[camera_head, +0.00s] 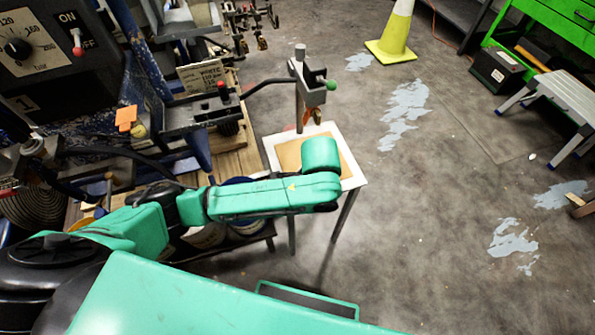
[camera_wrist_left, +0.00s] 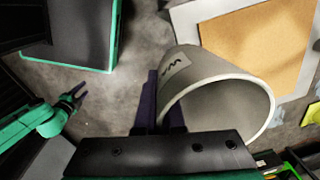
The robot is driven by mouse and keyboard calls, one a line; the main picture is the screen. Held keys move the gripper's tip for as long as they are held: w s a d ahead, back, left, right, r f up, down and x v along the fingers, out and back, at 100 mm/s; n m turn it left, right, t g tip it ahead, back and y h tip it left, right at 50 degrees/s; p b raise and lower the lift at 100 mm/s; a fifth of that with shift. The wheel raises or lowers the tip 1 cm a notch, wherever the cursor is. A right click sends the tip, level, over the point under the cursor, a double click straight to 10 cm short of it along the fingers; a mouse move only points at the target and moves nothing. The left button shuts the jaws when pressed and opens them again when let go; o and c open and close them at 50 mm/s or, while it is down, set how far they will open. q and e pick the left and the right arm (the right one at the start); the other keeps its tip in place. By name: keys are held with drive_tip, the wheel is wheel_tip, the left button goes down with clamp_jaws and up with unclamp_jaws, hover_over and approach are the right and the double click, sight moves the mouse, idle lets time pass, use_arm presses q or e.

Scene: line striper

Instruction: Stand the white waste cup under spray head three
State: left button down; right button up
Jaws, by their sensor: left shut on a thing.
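In the left wrist view my left gripper (camera_wrist_left: 163,103) is shut on the pale grey-white cup (camera_wrist_left: 190,74), at its left side near the rim. The cup has a small dark-marked label, and its open mouth faces the lower right of the picture. In the head view my left forearm reaches over a small stand (camera_head: 353,183); the cup and left fingertips are hidden there. A spray head (camera_head: 312,116) with an orange-red tip hangs from a grey post arm just beyond my wrist; its number is not readable. My right gripper (camera_wrist_left: 76,93) is small in the left wrist view, fingers apart and empty.
The stand has a white rim and tan top, also in the wrist view (camera_wrist_left: 268,42). The blue striper machine (camera_head: 180,150) fills the left. A yellow-and-white cone (camera_head: 396,32), a step stool (camera_head: 560,95) and a green cabinet (camera_head: 560,30) stand right.

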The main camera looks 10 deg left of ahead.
use_arm(q)
drive_tip(key=w+a, duration=0.2)
drive_tip(key=w, duration=0.1)
drive_tip(key=w+a, duration=0.2)
drive_tip(key=w, duration=0.1)
drive_tip(key=w+a, duration=0.1)
drive_tip(key=w, duration=0.2)
drive_tip(key=shift+a, duration=0.4)
drive_tip(key=f, duration=0.3)
drive_tip(key=shift+w+a+f, duration=0.2)
drive_tip(key=shift+w, duration=0.15)
drive_tip(key=c, duration=1.5)
unclamp_jaws()
drive_tip(key=shift+f, duration=0.2)
drive_tip(key=o, duration=0.5)
drive_tip(key=shift+c, duration=0.2)
drive_tip(key=shift+r, duration=0.15)
wheel_tip(320, 180, up, 12)
drive_tip(key=p, duration=0.1)
drive_tip(key=shift+s+d, duration=0.15)
drive_tip(key=shift+s, duration=0.2)
